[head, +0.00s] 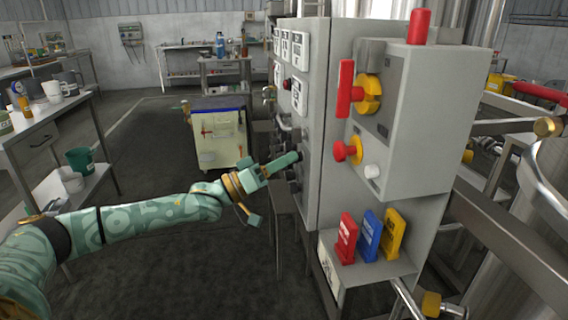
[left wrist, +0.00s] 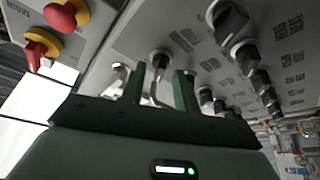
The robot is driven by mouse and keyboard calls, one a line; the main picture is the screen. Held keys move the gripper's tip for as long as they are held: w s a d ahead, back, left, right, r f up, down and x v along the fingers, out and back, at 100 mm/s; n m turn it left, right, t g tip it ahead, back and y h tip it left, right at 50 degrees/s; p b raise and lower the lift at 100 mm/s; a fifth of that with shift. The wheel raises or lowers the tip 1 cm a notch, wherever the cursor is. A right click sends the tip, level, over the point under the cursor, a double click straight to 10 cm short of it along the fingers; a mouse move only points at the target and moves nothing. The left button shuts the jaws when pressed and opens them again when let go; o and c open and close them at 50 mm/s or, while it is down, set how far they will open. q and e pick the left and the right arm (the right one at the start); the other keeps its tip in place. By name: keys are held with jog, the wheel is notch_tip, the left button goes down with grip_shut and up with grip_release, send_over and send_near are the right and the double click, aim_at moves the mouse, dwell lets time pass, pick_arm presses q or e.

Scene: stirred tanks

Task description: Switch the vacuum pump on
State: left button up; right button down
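The grey control cabinet (head: 325,120) stands in the middle of the head view. Its left face carries several dark rotary switches, which the left wrist view shows in rows, one of them a dark knob (left wrist: 240,50) on a metal base. I cannot read which switch belongs to the vacuum pump. My left gripper (head: 290,160) is at this face. In the left wrist view its two green fingers (left wrist: 160,78) stand apart, with a metal-based switch (left wrist: 159,58) showing between them. I cannot tell whether they touch it. My right gripper is in neither view.
A grey box (head: 410,125) on the cabinet has a red handle (head: 345,88) and a red-yellow knob (head: 348,150). Below, red, blue and yellow tags (head: 370,236) stand on a shelf. A cart (head: 222,135) stands behind; the floor left of the cabinet is clear.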

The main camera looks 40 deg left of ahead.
pick_arm(q)
grip_shut()
